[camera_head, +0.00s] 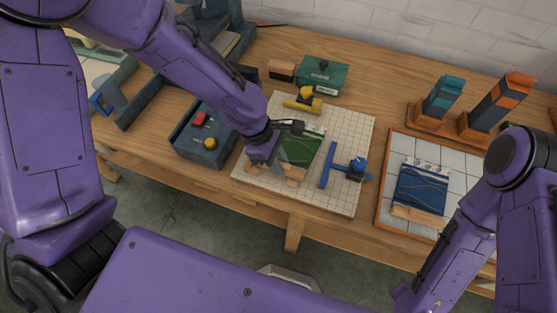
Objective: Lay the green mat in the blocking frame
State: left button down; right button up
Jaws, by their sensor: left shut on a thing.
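The green mat (301,148) shows on a white gridded board (352,129), which looks like the blocking frame, with a yellow bar (302,104) behind and a blue bar (327,166) to the right. My left gripper (284,160) is at the mat's left side and shut on it; the wrist hides the mat's left part and the grip itself. I cannot tell whether the mat lies flat on the board or is held slightly above. Pale wooden pieces (290,173) show at the mat's front edge. My right gripper is not visible; only its arm shows at bottom right.
A tiled tray (381,187) with a wooden rim, holding a blue mat (420,190), lies to the right. A dark box (187,147) with red and yellow knobs stands left, a green box (322,77) behind. Teal (444,98) and orange (497,104) upright pieces stand at back right.

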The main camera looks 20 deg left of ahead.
pick_arm(q)
jog(key=c, duration=1)
grip_release()
jog(key=shift+f, duration=0.15)
jog(key=p+v, duration=0.1)
jog(key=v, duration=1.1)
jog(key=shift+w+p, duration=0.1)
jog(key=shift+p, duration=0.25)
